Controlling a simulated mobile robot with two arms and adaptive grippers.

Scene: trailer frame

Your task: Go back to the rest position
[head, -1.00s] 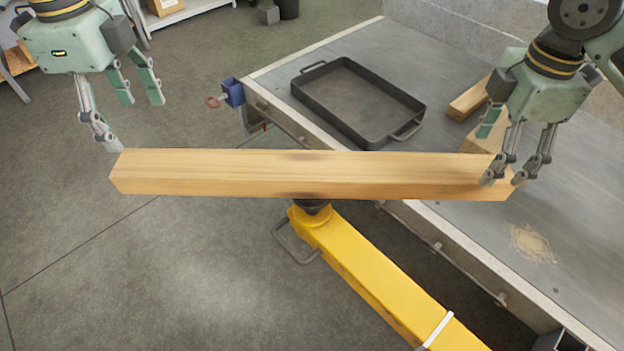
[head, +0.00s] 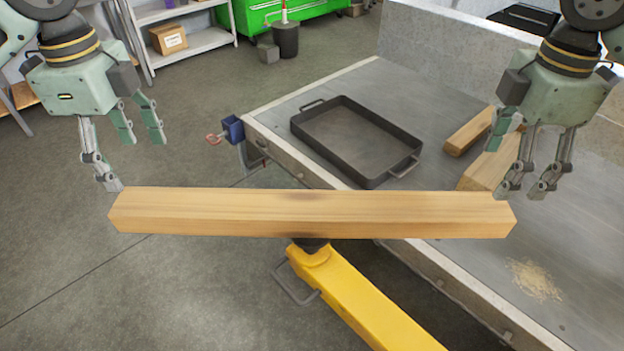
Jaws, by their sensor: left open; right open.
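My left gripper (head: 130,160) is open and empty at the upper left, with its fingertips just above the left end of a long wooden beam (head: 310,213). My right gripper (head: 530,165) is open at the upper right, with its fingertips just above and behind the beam's right end. Whether any fingertip touches the beam I cannot tell. The beam lies level across the view, on top of a dark support on a yellow bar (head: 355,305).
The grey metal table (head: 450,225) holds a black tray (head: 340,178), short wood blocks (head: 468,131) and a pile of sawdust (head: 533,280). A blue clamp (head: 232,129) sits at its left corner. Shelves (head: 190,48) and a green cabinet (head: 265,14) stand behind. Floor at left is clear.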

